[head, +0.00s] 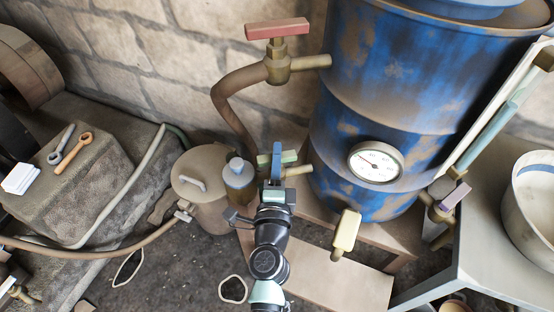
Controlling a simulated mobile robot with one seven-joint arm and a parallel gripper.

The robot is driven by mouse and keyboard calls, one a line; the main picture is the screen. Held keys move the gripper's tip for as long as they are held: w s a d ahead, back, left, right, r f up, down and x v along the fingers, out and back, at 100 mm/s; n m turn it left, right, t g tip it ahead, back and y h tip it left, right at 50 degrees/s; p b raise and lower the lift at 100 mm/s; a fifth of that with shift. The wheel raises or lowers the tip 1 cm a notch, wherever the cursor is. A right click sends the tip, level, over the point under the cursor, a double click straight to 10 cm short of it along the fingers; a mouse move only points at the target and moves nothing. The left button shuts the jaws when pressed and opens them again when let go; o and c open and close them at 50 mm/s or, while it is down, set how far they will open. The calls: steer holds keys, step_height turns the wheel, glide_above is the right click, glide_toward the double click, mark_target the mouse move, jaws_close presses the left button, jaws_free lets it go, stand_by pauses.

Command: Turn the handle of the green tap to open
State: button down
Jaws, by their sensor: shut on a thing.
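The green tap sits low on the left side of the blue drum (400,85). Its green handle (289,157) lies roughly crosswise in the picture, and its brass pipe (299,170) runs right to the drum. My gripper (277,156) reaches up from the bottom centre and is at the handle, shut on it. A blue finger crosses the handle's middle and hides part of it. The gripper also hides most of the tap's body.
Other taps have red (278,28), yellow (346,230) and purple (455,196) handles. A round gauge (376,163) is on the drum. A jar with a blue-grey lid (239,172) and a lidded pot (203,178) stand close left. A white basin (535,200) is at right.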

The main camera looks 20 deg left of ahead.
steer(key=shift+r+n+y, duration=0.1)
steer(key=shift+n+y, duration=0.2)
steer(key=shift+y, duration=0.2)
steer(key=c, duration=0.8)
jaws_free()
steer(key=shift+s+d, duration=0.2)
steer(key=shift+s, duration=0.25)
steer(key=b+v, duration=0.3)
steer(key=v, duration=0.9)
steer(key=shift+a+r, duration=0.1)
